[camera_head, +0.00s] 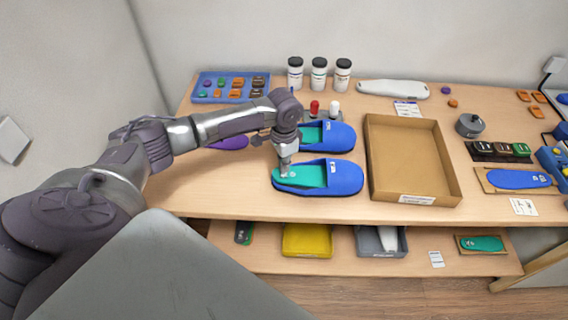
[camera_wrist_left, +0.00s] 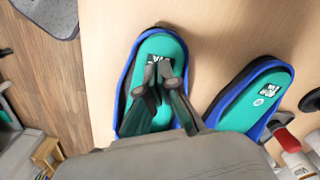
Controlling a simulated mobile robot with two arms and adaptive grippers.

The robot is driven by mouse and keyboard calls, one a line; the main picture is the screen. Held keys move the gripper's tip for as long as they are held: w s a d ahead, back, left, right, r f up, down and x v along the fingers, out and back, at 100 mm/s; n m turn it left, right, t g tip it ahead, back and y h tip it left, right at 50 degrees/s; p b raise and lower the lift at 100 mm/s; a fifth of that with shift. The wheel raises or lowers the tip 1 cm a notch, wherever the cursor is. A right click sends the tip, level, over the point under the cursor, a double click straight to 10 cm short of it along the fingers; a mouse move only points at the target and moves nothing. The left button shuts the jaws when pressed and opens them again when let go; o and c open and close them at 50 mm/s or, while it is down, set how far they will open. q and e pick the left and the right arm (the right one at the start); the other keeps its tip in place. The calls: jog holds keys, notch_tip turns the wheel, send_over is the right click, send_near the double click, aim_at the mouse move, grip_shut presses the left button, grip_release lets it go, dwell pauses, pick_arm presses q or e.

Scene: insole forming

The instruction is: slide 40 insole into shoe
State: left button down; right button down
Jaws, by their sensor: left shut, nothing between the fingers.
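The front blue shoe (camera_head: 343,179) lies on the table, toe to the right. A green insole (camera_head: 312,176) lies inside it, its front end hidden under the upper. My left gripper (camera_head: 285,173) is shut and empty, fingertips down over the heel part of this insole. In the left wrist view the fingertips (camera_wrist_left: 157,76) are close to the white label on the green insole (camera_wrist_left: 163,44); I cannot tell whether they touch it. A second blue shoe (camera_head: 338,138) with a green insole (camera_wrist_left: 240,117) lies just behind. My right gripper is not in view.
A shallow cardboard box (camera_head: 412,150) stands right of the shoes. A purple insole (camera_head: 231,142) lies partly behind my left arm. A blue tray (camera_head: 208,94) of small pieces and several white bottles (camera_head: 319,76) stand at the back. A lower shelf holds a yellow bin (camera_head: 306,241).

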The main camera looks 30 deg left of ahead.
pick_arm(q)
jog(key=shift+f+b, duration=0.35)
jog(key=shift+f, duration=0.6)
jog(key=shift+d+f, duration=0.1)
jog(key=shift+d, duration=0.3)
dwell(0.4)
jog(key=shift+p, duration=0.35)
jog(key=r+p, duration=0.2)
jog(key=shift+w+d+r+p, duration=0.1)
jog(key=shift+w+r+p, duration=0.05)
jog(key=shift+w+p, duration=0.2)
notch_tip(320, 180, up, 2)
jog(key=shift+s+p, duration=0.15)
jog(key=shift+p, duration=0.85)
notch_tip(320, 180, up, 3)
jog(key=p, duration=0.3)
jog(key=shift+a, duration=0.2)
jog(key=shift+f, duration=0.2)
